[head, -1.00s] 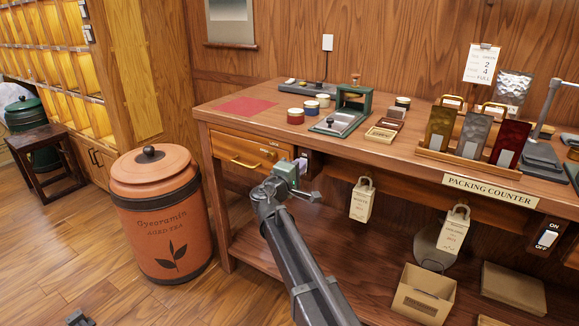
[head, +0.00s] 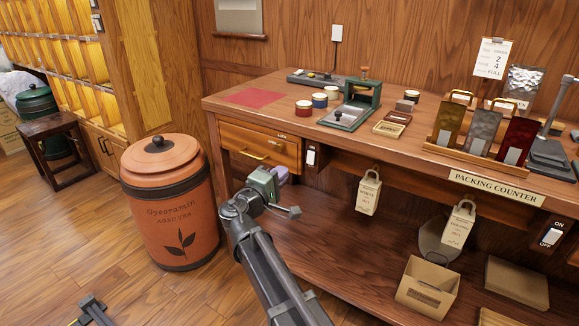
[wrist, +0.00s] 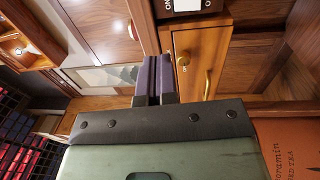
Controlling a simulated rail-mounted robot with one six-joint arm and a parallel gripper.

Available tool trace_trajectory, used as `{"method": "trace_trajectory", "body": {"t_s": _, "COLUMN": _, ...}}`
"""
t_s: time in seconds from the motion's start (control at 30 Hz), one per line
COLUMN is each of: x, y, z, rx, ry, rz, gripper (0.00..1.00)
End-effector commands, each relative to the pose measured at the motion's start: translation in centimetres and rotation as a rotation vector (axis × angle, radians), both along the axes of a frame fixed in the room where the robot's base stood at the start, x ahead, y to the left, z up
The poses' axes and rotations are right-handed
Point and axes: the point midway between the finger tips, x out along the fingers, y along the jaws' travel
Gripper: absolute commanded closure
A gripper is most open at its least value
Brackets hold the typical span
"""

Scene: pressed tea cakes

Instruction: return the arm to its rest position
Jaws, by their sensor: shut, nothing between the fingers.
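My gripper (head: 281,175) is in front of the packing counter (head: 235,104), below its drawer (head: 262,147) and right of the terracotta tea bin. Its green body and purple fingers are visible, with the arm reaching up from the bottom edge. In the wrist view the purple fingers (wrist: 153,78) are together with nothing between them. The counter's drawer front and brass handle appear beyond them. The gripper looks clear of the counter, though the exact gap cannot be told.
The terracotta bin (head: 165,208) stands close left of my arm. A wall-type switch (head: 312,156) sits beside the drawer, and paper tags (head: 369,192) hang under the counter edge. An open carton (head: 427,288) is on the lower shelf. Floor left of the bin is mostly clear.

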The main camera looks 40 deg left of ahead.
Motion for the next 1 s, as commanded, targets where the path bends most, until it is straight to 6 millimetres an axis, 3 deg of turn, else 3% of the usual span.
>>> {"method": "trace_trajectory", "body": {"t_s": 0.5, "x": -0.4, "y": -0.1, "z": 0.0, "rx": -0.001, "ry": 0.000, "rz": -0.005, "gripper": 1.00}}
{"method": "trace_trajectory", "body": {"t_s": 0.57, "x": -0.4, "y": -0.6, "z": -0.5, "rx": 0.012, "ry": 0.031, "rz": -0.030, "gripper": 1.00}}
{"method": "trace_trajectory", "body": {"t_s": 0.63, "x": -0.7, "y": -2.2, "z": -2.2, "rx": 0.056, "ry": 0.134, "rz": -0.074, "gripper": 1.00}}
{"method": "trace_trajectory", "body": {"t_s": 0.67, "x": -1.2, "y": -3.5, "z": -3.4, "rx": 0.083, "ry": 0.203, "rz": -0.100, "gripper": 1.00}}
{"method": "trace_trajectory", "body": {"t_s": 0.77, "x": -1.0, "y": -10.8, "z": -8.1, "rx": 0.185, "ry": 0.473, "rz": -0.252, "gripper": 1.00}}
{"method": "trace_trajectory", "body": {"t_s": 0.9, "x": 0.0, "y": -24.0, "z": -13.8, "rx": 0.361, "ry": 0.835, "rz": -0.524, "gripper": 1.00}}
{"method": "trace_trajectory", "body": {"t_s": 1.0, "x": -0.9, "y": -33.5, "z": -16.7, "rx": 0.532, "ry": 1.080, "rz": -0.720, "gripper": 1.00}}
